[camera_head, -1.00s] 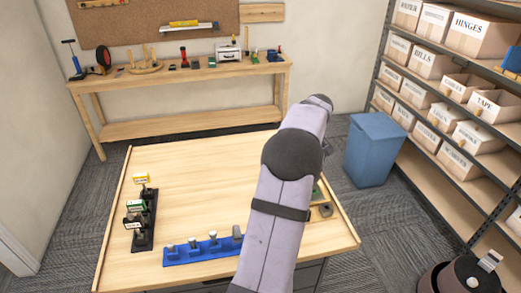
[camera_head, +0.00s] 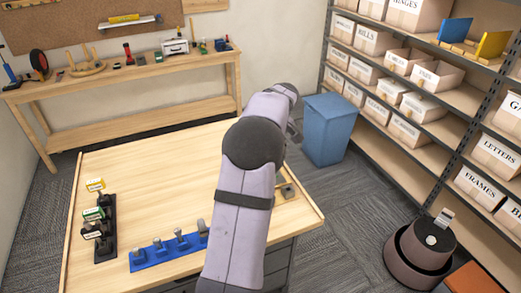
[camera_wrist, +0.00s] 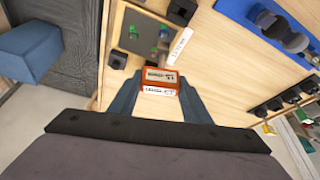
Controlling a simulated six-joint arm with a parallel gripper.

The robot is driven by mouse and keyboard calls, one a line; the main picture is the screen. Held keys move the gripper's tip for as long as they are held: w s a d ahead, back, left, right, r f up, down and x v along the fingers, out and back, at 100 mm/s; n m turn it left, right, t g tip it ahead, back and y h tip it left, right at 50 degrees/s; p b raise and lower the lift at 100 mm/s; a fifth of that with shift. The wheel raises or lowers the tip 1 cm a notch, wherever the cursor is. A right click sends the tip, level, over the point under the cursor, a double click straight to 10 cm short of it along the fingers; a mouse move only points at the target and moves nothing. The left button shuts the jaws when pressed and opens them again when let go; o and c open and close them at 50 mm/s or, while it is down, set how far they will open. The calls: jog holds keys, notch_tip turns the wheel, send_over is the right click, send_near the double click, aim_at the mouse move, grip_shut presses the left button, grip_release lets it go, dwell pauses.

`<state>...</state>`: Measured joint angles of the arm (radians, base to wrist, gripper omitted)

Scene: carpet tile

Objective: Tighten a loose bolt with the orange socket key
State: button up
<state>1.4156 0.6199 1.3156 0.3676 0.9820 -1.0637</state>
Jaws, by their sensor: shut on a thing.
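My gripper (camera_wrist: 158,97) is shut on the orange socket key (camera_wrist: 160,76), a block with white label strips, seen end-on in the wrist view. Its lower end is hidden. Beyond it on the bench lies a grey-green plate (camera_wrist: 133,42) with green spots; I cannot tell which bolt is loose. Dark square blocks (camera_wrist: 117,61) stand at the plate's edges.
A blue rack (camera_head: 150,262) with several grey pieces stands at the bench's front. A black rack (camera_head: 105,243) with yellow, green and white tagged keys is at left. The bench (camera_head: 150,180) is clear behind them. A blue bin (camera_head: 328,130) and shelving stand at right.

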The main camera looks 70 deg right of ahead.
jog(key=shift+f+b, duration=2.25)
jog(key=shift+f, duration=0.65)
jog(key=m+g+h, duration=0.1)
jog(key=m, duration=0.2)
jog(key=shift+w+r, duration=0.1)
jog(key=shift+r, duration=0.1)
jog(key=m+g+p, duration=0.1)
jog(key=m, duration=0.2)
jog(key=m+h+p, duration=0.1)
jog(key=m+p, duration=0.1)
jog(key=m, duration=0.1)
jog(key=shift+g, duration=0.4)
jog(key=m, duration=0.1)
jog(key=m+g, duration=0.1)
jog(key=m, duration=0.1)
jog(key=shift+f+b, duration=0.25)
jog(key=shift+b, duration=0.15)
jog(key=shift+r+m+g+b, duration=0.1)
jog(key=shift+m+g+b, duration=0.6)
jog(key=shift+m, duration=1.2)
jog(key=shift+n, duration=0.6)
